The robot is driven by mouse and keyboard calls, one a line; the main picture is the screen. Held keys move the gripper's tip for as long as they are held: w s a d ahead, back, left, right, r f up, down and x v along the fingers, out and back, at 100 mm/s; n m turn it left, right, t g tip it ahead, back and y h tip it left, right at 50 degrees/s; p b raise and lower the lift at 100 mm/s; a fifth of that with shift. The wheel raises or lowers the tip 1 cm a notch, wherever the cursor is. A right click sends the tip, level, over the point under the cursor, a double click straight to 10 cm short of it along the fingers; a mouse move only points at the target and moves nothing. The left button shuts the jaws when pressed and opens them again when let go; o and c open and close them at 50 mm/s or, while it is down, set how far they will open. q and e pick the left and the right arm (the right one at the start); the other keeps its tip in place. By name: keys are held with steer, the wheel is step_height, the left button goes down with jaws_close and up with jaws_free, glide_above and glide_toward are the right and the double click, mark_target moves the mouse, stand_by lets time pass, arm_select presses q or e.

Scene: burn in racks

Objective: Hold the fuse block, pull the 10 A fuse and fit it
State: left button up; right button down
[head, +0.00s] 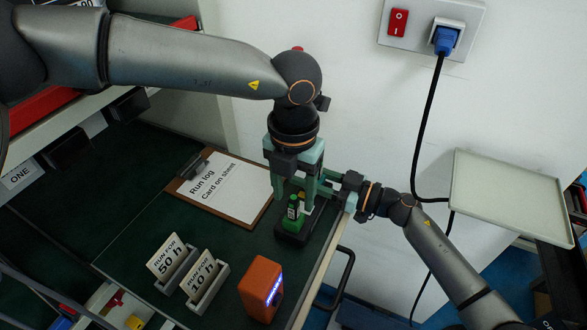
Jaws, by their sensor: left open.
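The fuse block (288,238), a small black base, stands on the dark green bench top near its right edge. A green fuse (292,217) with a dark and white label stands upright at its near end; its rating is too small to read. A yellow piece shows behind it, partly hidden by fingers. My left gripper (294,198) points down over the block, its teal fingers open and apart on either side of the block's far part. My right gripper (322,190) reaches in from the right at the block's far end; its fingertips are hidden, so I cannot tell its grip.
A clipboard (243,215) reading "Run log" lies left of the block. Two card holders, "RUN FOR 50 h" (173,260) and another (205,281), and an orange device with a lit display (261,288) stand nearer. A pale tray (507,195) is at right. A black cable hangs from the wall socket.

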mark_target(294, 211)
arm_select(q)
steer(key=shift+f, duration=1.7)
jaws_close()
stand_by(1.0)
